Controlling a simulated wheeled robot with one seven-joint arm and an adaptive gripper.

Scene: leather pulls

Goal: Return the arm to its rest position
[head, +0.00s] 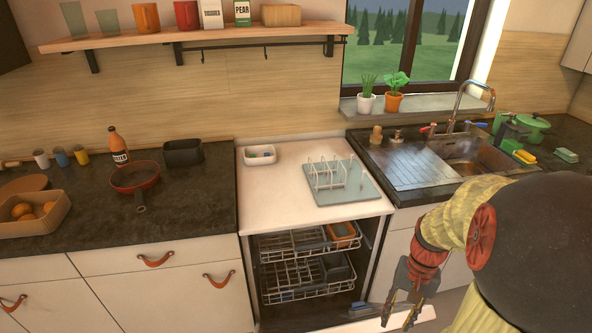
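My arm comes in from the lower right in the head view, with a large dark rounded link in front and yellow and red links beyond it. My gripper (402,312) hangs low with its fingers pointing down, in front of the cabinet right of the open dishwasher. Its two dark grey fingers are apart, and I see nothing between them except the pale surface behind. The arm hides part of the right counter and the cabinets under the sink.
The dishwasher's lower door (340,322) is down, with the upper rack (290,247) and lower rack (290,283) inside. A wire plate holder (326,172) stands on the pale worktop (270,184) above. Left are a red pan (134,178) and fruit box (36,226); right is the sink (470,158).

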